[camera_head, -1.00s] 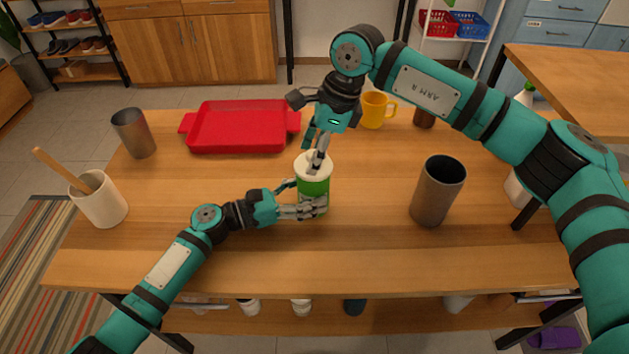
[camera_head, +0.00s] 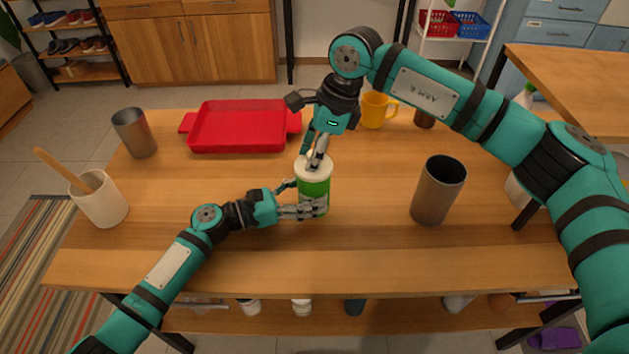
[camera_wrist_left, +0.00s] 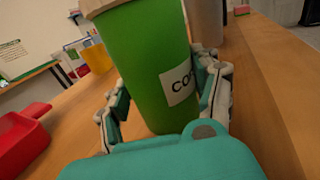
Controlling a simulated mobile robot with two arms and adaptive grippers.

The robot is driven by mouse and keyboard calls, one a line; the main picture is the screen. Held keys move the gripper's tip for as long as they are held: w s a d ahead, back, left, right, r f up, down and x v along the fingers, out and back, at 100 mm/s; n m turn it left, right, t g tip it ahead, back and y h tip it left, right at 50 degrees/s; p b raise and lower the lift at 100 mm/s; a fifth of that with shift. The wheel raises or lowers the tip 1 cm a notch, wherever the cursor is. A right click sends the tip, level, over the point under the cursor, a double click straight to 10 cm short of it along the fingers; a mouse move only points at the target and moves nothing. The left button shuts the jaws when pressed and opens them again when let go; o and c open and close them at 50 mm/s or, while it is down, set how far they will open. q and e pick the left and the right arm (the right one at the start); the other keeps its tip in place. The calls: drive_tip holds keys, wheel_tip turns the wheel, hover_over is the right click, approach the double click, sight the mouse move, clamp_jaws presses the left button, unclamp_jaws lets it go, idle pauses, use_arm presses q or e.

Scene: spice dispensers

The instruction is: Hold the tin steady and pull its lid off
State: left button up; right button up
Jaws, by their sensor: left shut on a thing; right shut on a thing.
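The green tin (camera_head: 318,188) stands upright on the wooden table, near its middle, with its white lid (camera_head: 322,167) on top. In the left wrist view the green tin (camera_wrist_left: 150,62) fills the middle, with part of a label showing. My left gripper (camera_head: 302,201) is shut around the tin's lower body from the left. In the left wrist view the fingers of my left gripper (camera_wrist_left: 165,100) lie on both sides of the tin. My right gripper (camera_head: 316,158) comes from above and is shut on the lid. Its fingers hide part of the lid, which sits on the tin with no gap that I can see.
A red tray (camera_head: 240,128) lies behind to the left. A yellow mug (camera_head: 374,109) stands behind to the right, and a tall grey cup (camera_head: 437,192) to the right. A metal cup (camera_head: 134,134) and a white crock (camera_head: 100,203) with a wooden utensil stand at left. The front table area is clear.

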use_arm(q)
drive_tip(key=shift+r, duration=0.1)
use_arm(e)
drive_tip(key=shift+s+f, duration=0.1)
drive_tip(key=shift+f, duration=0.15)
use_arm(q)
drive_tip(key=shift+w, duration=0.1)
use_arm(e)
drive_tip(key=shift+a+v, duration=0.25)
drive_tip(key=shift+v, duration=0.95)
clamp_jaws()
drive_tip(key=shift+r, duration=2.85)
use_arm(q)
drive_tip(key=o, duration=1.1)
drive_tip(key=shift+a, duration=0.1)
drive_tip(key=v, duration=1.1)
drive_tip(key=shift+a, duration=0.3)
drive_tip(key=shift+s+a, duration=0.1)
drive_tip(key=shift+s, duration=0.15)
drive_tip(key=shift+s, duration=0.1)
use_arm(e)
drive_tip(key=shift+f, duration=0.1)
